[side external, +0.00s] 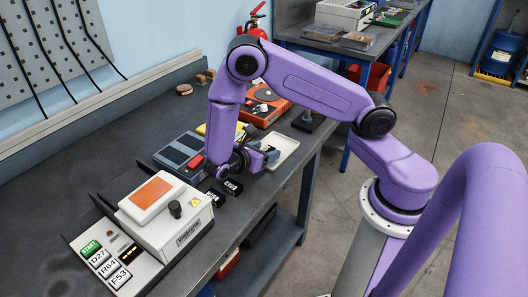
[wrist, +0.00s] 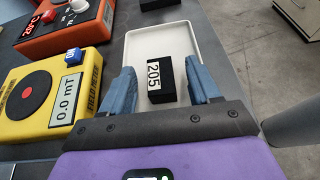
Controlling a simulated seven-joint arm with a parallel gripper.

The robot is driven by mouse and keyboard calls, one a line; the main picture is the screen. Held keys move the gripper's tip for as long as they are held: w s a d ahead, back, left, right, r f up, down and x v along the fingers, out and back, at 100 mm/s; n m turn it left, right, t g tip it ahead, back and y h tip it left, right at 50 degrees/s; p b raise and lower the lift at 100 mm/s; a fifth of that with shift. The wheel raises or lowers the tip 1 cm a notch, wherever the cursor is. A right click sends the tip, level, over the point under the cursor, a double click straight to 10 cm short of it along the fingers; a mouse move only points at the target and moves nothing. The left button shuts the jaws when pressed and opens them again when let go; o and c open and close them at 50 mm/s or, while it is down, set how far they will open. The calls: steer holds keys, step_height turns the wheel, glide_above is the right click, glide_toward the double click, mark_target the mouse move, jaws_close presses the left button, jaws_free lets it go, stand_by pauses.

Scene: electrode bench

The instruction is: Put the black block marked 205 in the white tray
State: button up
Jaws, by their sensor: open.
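The black block marked 205 (wrist: 166,86) lies inside the white tray (wrist: 204,46) in the wrist view, its white label facing up. The tray also shows in the side external view (side external: 288,147), partly hidden by my gripper. My gripper (wrist: 160,66) has its two blue fingers apart, one on each side of the block, with visible gaps. In the side external view my gripper (side external: 264,152) is low at the tray's near-left end. I cannot make out the block clearly there.
Two black blocks (side external: 232,187) stand on the bench nearer the camera. A yellow meter (wrist: 60,95) and an orange device (wrist: 65,28) are left of the tray. Another black object (wrist: 157,4) is beyond it. The bench edge is close to the tray's right.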

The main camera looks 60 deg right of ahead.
steer(key=v, duration=0.4)
steer(key=shift+a, duration=0.4)
step_height(320, 180, up, 6)
steer(key=s+a+r+m+y, duration=0.2)
steer(key=s+r+y, duration=0.2)
steer(key=s+y, duration=0.3)
steer(key=s+a+r+m+t+y, duration=0.1)
steer(key=s+y, duration=0.5)
steer(key=s, duration=0.8)
step_height(320, 180, up, 3)
steer(key=shift+s+a+r+m+y, duration=0.15)
steer(key=shift+a+m+y, duration=0.25)
steer(key=shift+a+m, duration=0.6)
